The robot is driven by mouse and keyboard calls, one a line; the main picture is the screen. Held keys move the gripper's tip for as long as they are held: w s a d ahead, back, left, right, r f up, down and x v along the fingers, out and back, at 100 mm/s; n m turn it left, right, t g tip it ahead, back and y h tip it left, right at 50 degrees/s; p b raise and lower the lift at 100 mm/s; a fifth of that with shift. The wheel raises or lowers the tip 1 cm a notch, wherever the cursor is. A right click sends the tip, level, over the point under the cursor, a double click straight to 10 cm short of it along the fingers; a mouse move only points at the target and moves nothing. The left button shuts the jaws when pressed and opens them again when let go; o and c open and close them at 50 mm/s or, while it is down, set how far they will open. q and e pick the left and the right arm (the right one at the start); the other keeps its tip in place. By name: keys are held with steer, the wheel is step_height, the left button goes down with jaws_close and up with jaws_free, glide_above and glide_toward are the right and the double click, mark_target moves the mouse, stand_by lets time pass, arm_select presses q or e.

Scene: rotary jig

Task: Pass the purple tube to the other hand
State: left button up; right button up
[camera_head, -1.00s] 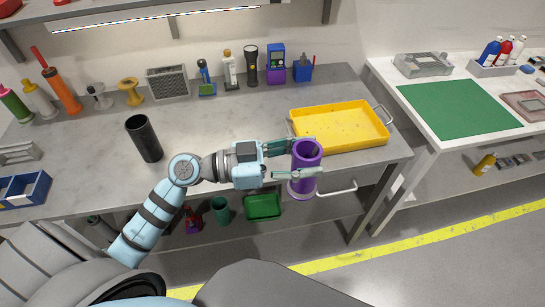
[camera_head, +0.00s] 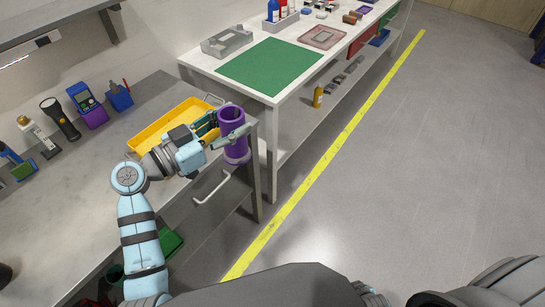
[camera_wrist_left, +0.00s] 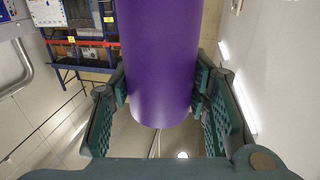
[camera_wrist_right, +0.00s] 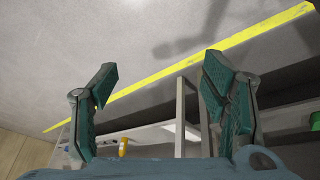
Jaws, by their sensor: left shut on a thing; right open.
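The purple tube (camera_head: 235,148) is upright in my left gripper (camera_head: 222,132), near the right end of the grey bench, by the yellow tray. In the left wrist view the tube (camera_wrist_left: 160,60) fills the middle between the left gripper's green fingers (camera_wrist_left: 162,100), which are shut on its sides. The tube is not in the right wrist view.
The yellow tray (camera_head: 147,139) lies on the grey bench (camera_head: 75,190) behind my left arm. A white table with a green mat (camera_head: 270,66) stands past the bench's right end. A yellow bottle (camera_head: 318,97) is on its lower shelf. Open floor with a yellow line (camera_head: 320,170) lies to the right.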

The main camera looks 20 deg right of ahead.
arm_select(q)
steer(key=shift+w, duration=0.1)
arm_select(e)
steer(key=w+a+r+t+y, duration=0.2)
steer(key=w+r+t, duration=0.1)
steer(key=w+r, duration=0.75)
steer(key=w+a+r+t+y, duration=0.1)
steer(key=w+a+r+t, duration=0.15)
steer(key=w+r, duration=0.85)
steer(key=w+a+r+n+t+y, duration=0.1)
steer(key=w+a+r+t+y, duration=0.15)
steer(key=r, duration=0.35)
steer(key=w+a+r+n+t+y, duration=0.1)
steer(key=w+a+r, duration=0.15)
steer(key=r, duration=0.35)
steer(key=n+y, duration=0.6)
steer(key=y, duration=0.1)
glide_toward(241, 145)
arm_select(q)
steer(key=shift+a, duration=0.1)
arm_select(e)
steer(key=shift+n, duration=0.5)
steer(key=x, duration=1.3)
steer(key=shift+d, duration=0.1)
steer(key=shift+c, duration=0.9)
steer(key=c, duration=1.2)
arm_select(q)
steer(key=o, duration=1.4)
steer(key=shift+c, duration=0.2)
